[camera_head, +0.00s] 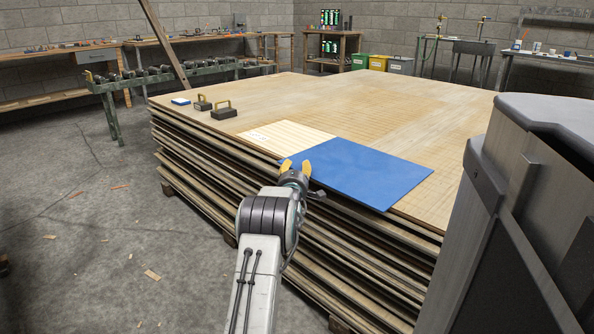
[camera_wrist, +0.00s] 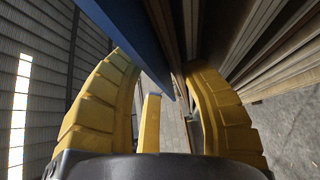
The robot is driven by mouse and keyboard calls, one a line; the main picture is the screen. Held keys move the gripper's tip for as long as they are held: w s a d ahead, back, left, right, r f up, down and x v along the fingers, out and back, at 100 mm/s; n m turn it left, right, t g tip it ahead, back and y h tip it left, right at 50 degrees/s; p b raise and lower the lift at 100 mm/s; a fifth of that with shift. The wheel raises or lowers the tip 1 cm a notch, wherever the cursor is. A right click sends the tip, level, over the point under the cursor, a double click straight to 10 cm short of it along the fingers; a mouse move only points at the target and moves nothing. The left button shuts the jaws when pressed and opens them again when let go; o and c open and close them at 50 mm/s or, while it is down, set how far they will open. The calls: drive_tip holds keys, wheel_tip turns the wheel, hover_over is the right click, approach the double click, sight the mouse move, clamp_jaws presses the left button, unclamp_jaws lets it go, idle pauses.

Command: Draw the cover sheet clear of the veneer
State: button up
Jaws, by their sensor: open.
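The blue cover sheet (camera_head: 365,172) lies flat on the stack, its front corner reaching the stack's near edge. It covers part of the pale veneer (camera_head: 287,137), whose left part shows bare. My gripper (camera_head: 296,168) is at the stack's near edge, by the left front side of the blue sheet. Its yellow fingers are spread. In the wrist view my gripper (camera_wrist: 160,68) has the blue sheet's edge (camera_wrist: 130,45) running in between the fingers, with no clear contact. The right finger is close to the wooden layers (camera_wrist: 182,45).
The tall board stack (camera_head: 300,240) has uneven protruding edges. Two dark blocks with handles (camera_head: 222,111) and a small blue-and-white item (camera_head: 180,101) stand on its far left. A large grey metal cabinet-like body (camera_head: 530,210) fills the right foreground. Workbenches (camera_head: 190,40) line the walls.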

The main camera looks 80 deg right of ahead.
drive_tip(key=shift+d, duration=0.3)
drive_tip(key=shift+o, duration=0.2)
clamp_jaws()
idle(0.5)
